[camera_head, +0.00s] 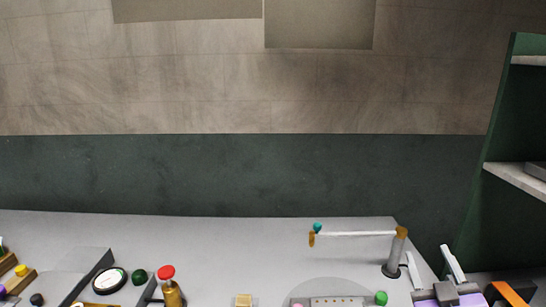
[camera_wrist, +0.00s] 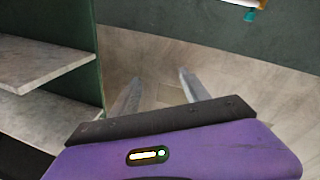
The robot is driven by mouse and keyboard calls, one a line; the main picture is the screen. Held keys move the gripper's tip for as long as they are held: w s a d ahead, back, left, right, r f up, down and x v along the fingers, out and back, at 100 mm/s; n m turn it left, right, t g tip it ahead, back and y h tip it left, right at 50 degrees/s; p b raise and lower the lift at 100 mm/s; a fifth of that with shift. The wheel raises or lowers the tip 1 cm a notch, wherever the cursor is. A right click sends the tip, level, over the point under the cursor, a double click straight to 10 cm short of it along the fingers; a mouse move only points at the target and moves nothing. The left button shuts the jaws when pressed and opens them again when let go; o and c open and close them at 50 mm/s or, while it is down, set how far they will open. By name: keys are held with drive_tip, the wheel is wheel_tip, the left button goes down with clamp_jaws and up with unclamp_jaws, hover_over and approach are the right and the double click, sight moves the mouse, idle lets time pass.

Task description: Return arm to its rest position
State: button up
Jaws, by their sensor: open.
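My gripper (camera_head: 428,253) shows at the lower right of the head view, with two pale fingers spread apart and part of a purple body. In the wrist view the same gripper (camera_wrist: 159,76) has its fingers apart, and I see nothing between them but pale tiled surface behind. The purple housing fills the bottom of that view. The rest of my arm is mostly outside the head view.
A post with a horizontal bar (camera_head: 355,233) stands just left of my gripper. A green shelf unit (camera_head: 497,150) rises at right; its shelves (camera_wrist: 45,67) fill the wrist view's left. The worktop (camera_head: 230,240) holds a red-topped press (camera_head: 168,280) and buttons. Mid-height space is clear.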

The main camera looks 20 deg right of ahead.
drive_tip(key=s+a+f+y+b, duration=0.1)
drive_tip(key=s+a+f+y, duration=0.2)
drive_tip(key=s+a+f, duration=0.2)
drive_tip(key=s+a+f+g+y+b, duration=0.1)
drive_tip(key=s+a+f+y, duration=0.2)
drive_tip(key=s+a+f, duration=0.3)
drive_tip(key=s+a+f+n+g+y+b, duration=0.1)
drive_tip(key=s+a+f, duration=0.5)
drive_tip(key=s+a, duration=0.6)
drive_tip(key=s+y, duration=0.1)
drive_tip(key=s, duration=0.8)
drive_tip(key=shift+s+a+y+b, duration=0.15)
drive_tip(key=shift+a+y+b, duration=0.15)
drive_tip(key=shift+a+y, duration=0.1)
drive_tip(key=shift+c, duration=0.2)
